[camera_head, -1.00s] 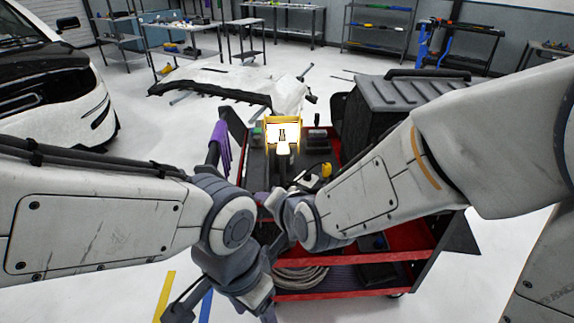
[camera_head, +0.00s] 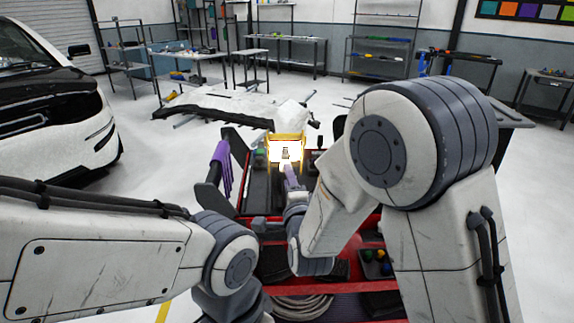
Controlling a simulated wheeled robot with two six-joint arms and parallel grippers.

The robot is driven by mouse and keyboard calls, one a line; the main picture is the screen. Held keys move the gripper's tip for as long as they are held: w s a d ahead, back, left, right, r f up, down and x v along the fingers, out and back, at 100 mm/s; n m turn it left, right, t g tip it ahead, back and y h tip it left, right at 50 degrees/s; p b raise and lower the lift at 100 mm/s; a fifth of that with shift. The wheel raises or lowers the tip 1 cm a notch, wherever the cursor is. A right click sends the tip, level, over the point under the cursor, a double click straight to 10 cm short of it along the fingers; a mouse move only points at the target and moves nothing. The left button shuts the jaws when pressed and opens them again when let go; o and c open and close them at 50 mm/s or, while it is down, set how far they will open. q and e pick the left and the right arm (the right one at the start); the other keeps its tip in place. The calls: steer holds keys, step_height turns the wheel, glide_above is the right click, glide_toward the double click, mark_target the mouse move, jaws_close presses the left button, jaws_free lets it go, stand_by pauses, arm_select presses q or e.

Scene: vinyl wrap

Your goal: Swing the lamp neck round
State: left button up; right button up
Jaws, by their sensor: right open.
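The work lamp (camera_head: 285,137) has a yellow frame and a brightly lit panel. It stands at the back of the red tool cart, facing me. My right gripper (camera_head: 291,176) reaches forward just below and in front of the lit panel. It is open, and I see nothing held in it. I cannot tell whether it touches the lamp. The lamp's neck is mostly hidden behind my right gripper and wrist. My left arm comes in from the left and its wrist is low in the picture. The left gripper is out of view below.
The red cart (camera_head: 345,290) holds dark trays and a coiled hose (camera_head: 300,305). A purple glove (camera_head: 222,168) hangs at its left side. A white car (camera_head: 55,100) stands at left. A white panel (camera_head: 225,103) lies behind the cart. Open floor lies between car and cart.

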mark_target(284, 156)
steer(key=shift+w+a+p, duration=0.15)
steer(key=shift+w+a, duration=0.05)
steer(key=shift+w, duration=0.9)
steer(key=shift+w+a+p, duration=0.15)
steer(key=shift+w, duration=0.9)
jaws_close()
